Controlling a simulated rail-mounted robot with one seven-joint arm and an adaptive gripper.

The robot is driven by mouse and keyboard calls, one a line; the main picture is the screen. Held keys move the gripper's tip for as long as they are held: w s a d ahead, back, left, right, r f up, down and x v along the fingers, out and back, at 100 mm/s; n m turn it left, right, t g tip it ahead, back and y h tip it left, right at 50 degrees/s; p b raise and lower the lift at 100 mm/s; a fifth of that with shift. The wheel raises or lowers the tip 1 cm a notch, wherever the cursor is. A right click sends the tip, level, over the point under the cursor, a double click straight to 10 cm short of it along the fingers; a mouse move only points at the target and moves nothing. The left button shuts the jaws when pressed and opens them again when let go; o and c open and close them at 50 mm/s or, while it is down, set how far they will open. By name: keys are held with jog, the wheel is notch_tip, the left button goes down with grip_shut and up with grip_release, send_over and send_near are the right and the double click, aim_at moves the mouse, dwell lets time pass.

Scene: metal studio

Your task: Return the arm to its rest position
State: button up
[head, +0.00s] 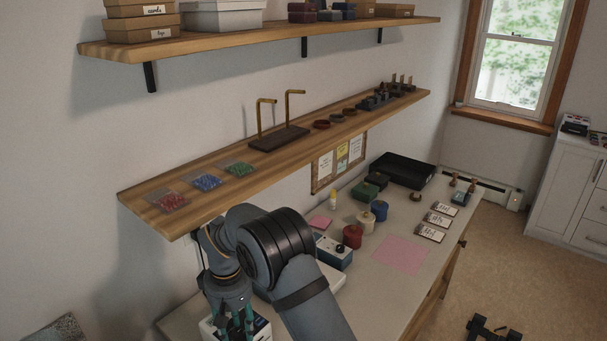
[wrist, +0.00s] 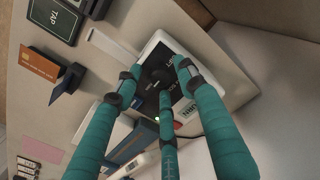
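My gripper (head: 235,322) has teal fingers and points down at the lower left of the bench in the head view. In the wrist view my gripper (wrist: 155,80) has its fingers spread apart, with nothing seen held between them. Beyond the fingertips is a white device (wrist: 215,88) with a dark panel and a black knob (wrist: 158,77); I cannot tell whether a fingertip touches it. The white device also shows partly behind my gripper in the head view (head: 262,330). My arm is bent and reaches down over the near end of the bench.
A wooden shelf (head: 225,165) with bead packets and a gold-hooked stand runs close above my arm. The bench (head: 385,300) holds a blue box (head: 333,252), coloured jars, a pink sheet (head: 402,254) and a black tray (head: 402,170). The wrist view shows an orange card (wrist: 40,68) and a TAP reader (wrist: 55,18).

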jog(key=n+p, duration=0.1)
jog(key=n, duration=0.1)
jog(key=n+p, duration=0.1)
jog(key=shift+r+n, duration=0.2)
jog(key=shift+n, duration=0.2)
jog(key=shift+f+n+p, duration=0.15)
jog(key=shift+n+p, duration=0.2)
jog(key=shift+n, duration=0.55)
